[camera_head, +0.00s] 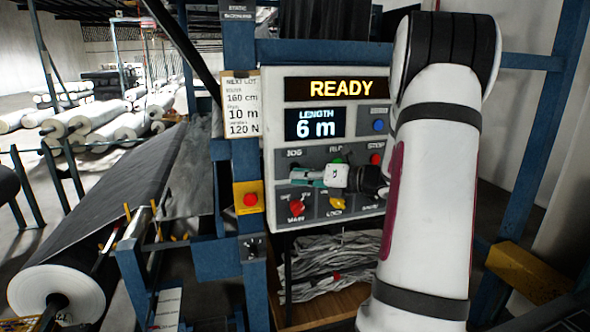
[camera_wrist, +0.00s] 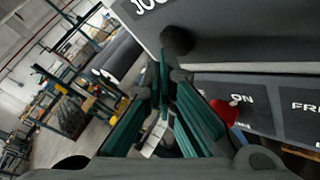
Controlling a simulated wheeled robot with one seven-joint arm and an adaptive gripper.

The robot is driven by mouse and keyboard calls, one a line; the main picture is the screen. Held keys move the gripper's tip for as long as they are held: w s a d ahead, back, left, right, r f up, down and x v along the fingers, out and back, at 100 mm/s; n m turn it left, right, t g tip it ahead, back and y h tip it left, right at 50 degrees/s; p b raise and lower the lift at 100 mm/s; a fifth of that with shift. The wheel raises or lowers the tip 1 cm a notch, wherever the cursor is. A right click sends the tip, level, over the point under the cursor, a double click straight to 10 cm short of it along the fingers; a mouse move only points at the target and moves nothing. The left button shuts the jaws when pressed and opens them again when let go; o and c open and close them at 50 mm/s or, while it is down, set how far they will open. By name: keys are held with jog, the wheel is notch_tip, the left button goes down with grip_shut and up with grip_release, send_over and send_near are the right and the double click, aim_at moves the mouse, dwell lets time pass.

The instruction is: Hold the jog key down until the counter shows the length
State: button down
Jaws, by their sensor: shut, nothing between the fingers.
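The control panel (camera_head: 277,125) shows READY on its upper display (camera_head: 341,88) and LENGTH 6 m on the counter (camera_head: 316,124). My gripper (camera_head: 293,175) is shut and empty at the panel's left side, just below the JOG label. In the head view it covers the place of the jog key. In the wrist view a dark round jog key (camera_wrist: 177,40) sticks out below the JOG lettering. The fingertips (camera_wrist: 166,76) are close to it; I cannot tell whether they touch it.
A card (camera_head: 241,104) left of the panel reads 160 cm, 10 m and 120 N. A red MAIN knob (camera_head: 296,207), a yellow lock knob (camera_head: 336,202), a red stop button (camera_head: 376,159) and a blue button (camera_head: 378,125) are nearby. A red emergency button (camera_head: 250,199) sits left.

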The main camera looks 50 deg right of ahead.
jog(key=shift+w+d, duration=0.25)
jog(key=shift+w, duration=0.1)
dwell(0.5)
jog(key=shift+s, duration=0.15)
jog(key=shift+s+a+p, duration=0.45)
jog(key=shift+s, duration=0.15)
dwell(0.3)
jog(key=s+a, duration=0.1)
jog(key=s+p, duration=0.1)
jog(key=s, duration=0.1)
jog(key=s+a+p, duration=0.1)
jog(key=shift+s+a, duration=0.15)
jog(key=shift+a, duration=0.2)
dwell(0.4)
